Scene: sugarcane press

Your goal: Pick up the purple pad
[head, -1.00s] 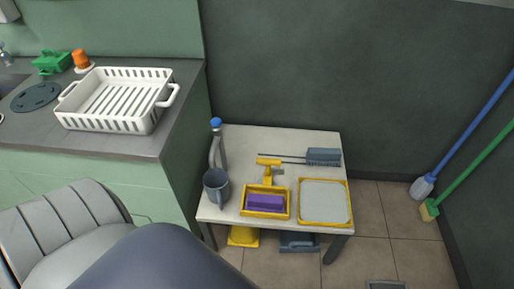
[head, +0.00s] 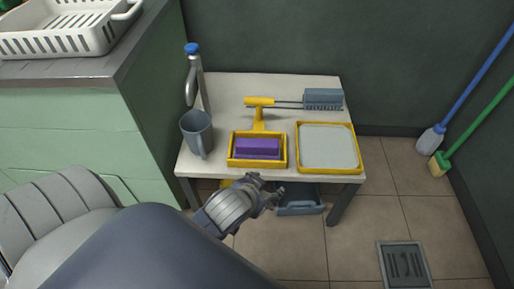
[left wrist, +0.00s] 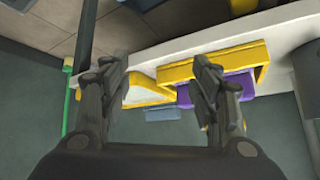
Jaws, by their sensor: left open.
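The purple pad (head: 257,147) lies in a yellow tray (head: 232,160) near the front edge of a small white table. It also shows in the left wrist view as a purple block (left wrist: 236,87), partly hidden behind a finger and the yellow tray rim (left wrist: 176,72). My left gripper (head: 268,189) is in front of and below the table's front edge, apart from the pad. In the left wrist view my left gripper (left wrist: 160,65) has its fingers spread, with nothing held between them. My right gripper is not in view.
On the white table (head: 228,90) stand a grey mug (head: 197,133), a blue-topped bottle (head: 193,70), a yellow-handled tool (head: 259,112), a grey brush (head: 323,98) and a yellow-framed tray (head: 301,168). A grey bin (head: 299,205) sits below. A green counter (head: 70,130) stands at left.

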